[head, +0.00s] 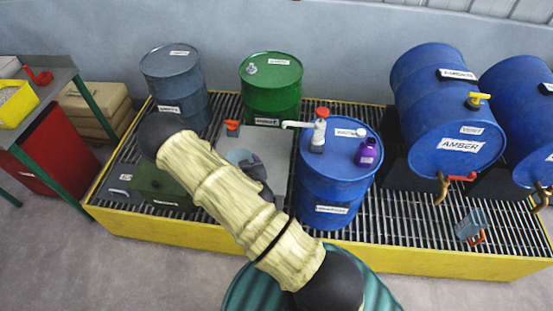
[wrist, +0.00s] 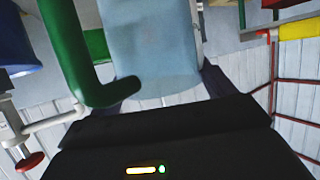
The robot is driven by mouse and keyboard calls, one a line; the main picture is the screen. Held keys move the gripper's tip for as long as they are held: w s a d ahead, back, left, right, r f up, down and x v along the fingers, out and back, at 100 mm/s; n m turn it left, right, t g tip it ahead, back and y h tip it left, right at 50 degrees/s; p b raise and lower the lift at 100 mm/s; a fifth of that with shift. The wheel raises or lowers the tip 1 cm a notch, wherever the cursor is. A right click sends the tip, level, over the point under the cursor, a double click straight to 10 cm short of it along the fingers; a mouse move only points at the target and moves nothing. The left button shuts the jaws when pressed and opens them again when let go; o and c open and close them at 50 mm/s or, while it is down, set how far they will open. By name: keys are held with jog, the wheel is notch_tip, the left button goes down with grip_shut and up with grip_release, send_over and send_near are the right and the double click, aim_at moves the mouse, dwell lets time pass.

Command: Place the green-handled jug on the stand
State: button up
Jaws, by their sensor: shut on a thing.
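The green-handled jug (wrist: 158,45) fills the upper middle of the wrist view as a pale blue body, with its green handle (wrist: 75,50) to the left. My gripper (wrist: 165,92) is shut on the jug's body, its dark fingers on either side. In the head view, the jug (head: 237,156) and my dark gripper (head: 257,178) show partly behind my pale-sleeved arm. They are over a grey flat surface (head: 272,147) between the drums. I cannot tell whether this surface is the stand, or whether the jug touches it.
A yellow-edged grating (head: 400,235) carries a grey drum (head: 176,85), a green drum (head: 271,85), an upright blue drum (head: 330,195) with a pump and purple bottle (head: 367,153), and two lying blue drums. An orange-handled jug (head: 469,224) stands front right. A green box (head: 158,187) is left.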

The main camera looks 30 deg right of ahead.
jog(key=d+r+m+g+h+b, duration=0.2)
jog(key=d+m+h+b, duration=0.1)
jog(key=d+m+h, duration=0.25)
jog(key=s+a+m+g+h+b, duration=0.1)
jog(key=a+f+m+g+h+b, duration=0.1)
jog(key=a+m+h+b, duration=0.1)
jog(key=s+a+m+g+h+b, duration=0.1)
jog(key=m+g, duration=0.1)
jog(key=shift+s+a+f+h, duration=0.15)
jog(key=shift+s+f+h, duration=0.15)
jog(key=shift+s+h, duration=0.05)
jog(key=w+d, duration=0.7)
jog(key=d, duration=0.4)
jog(key=shift+w+d, duration=0.25)
jog(key=shift+w, duration=0.1)
